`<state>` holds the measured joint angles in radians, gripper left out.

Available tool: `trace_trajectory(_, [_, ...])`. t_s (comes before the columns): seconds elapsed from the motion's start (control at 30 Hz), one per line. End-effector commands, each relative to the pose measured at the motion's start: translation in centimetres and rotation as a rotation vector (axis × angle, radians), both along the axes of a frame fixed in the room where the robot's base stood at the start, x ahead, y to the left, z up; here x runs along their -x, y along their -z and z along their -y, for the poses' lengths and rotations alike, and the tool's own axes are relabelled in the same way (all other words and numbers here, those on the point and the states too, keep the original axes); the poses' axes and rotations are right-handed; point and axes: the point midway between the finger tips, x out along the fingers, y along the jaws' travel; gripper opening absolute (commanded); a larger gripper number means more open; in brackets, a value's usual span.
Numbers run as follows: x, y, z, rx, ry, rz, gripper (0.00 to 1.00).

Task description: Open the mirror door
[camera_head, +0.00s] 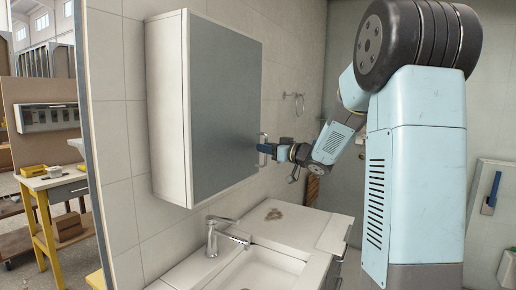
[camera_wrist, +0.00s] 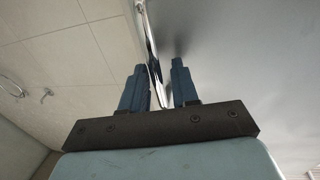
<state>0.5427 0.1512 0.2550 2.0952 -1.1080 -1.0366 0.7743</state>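The mirror cabinet (camera_head: 167,110) hangs on the tiled wall, a white box with a grey mirror door (camera_head: 225,115) that looks shut. A small metal handle (camera_head: 262,158) is at the door's right edge. My gripper (camera_head: 265,148) is at that handle, coming from the right. In the wrist view, the two blue fingers of my gripper (camera_wrist: 160,82) are spread. The shiny handle (camera_wrist: 152,45) lies between them, with small gaps on its sides. The mirror door (camera_wrist: 240,70) fills the right of that view. Whether a finger touches the handle or door is unclear.
A washbasin (camera_head: 265,268) with a metal tap (camera_head: 220,235) and white counter (camera_head: 290,222) stands below the cabinet. A towel ring (camera_head: 297,100) is on the wall behind my gripper. A yellow-legged workbench (camera_head: 55,183) is outside at left. The air before the door looks clear.

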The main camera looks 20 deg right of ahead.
Motion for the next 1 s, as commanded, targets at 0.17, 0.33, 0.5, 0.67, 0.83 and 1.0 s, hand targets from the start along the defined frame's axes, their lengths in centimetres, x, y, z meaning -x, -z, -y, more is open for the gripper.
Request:
trace_trajectory(0.17, [-0.51, 0.01, -0.29, 0.001, 0.001, -0.001, 0.29])
trace_trajectory(0.33, [-0.53, 0.00, -0.31, 0.001, 0.001, -0.001, 0.29])
trace_trajectory(0.5, [-0.52, 0.00, -0.29, 0.000, 0.001, 0.000, 0.19])
trace_trajectory(0.67, [-0.51, 0.01, -0.34, 0.000, 0.000, 0.000, 0.04])
trace_trajectory(0.83, [-0.48, 0.02, -0.43, 0.001, -0.002, -0.001, 0.00])
trace_trajectory(1.0, [-0.47, 0.04, -0.51, 0.001, -0.003, -0.001, 0.00])
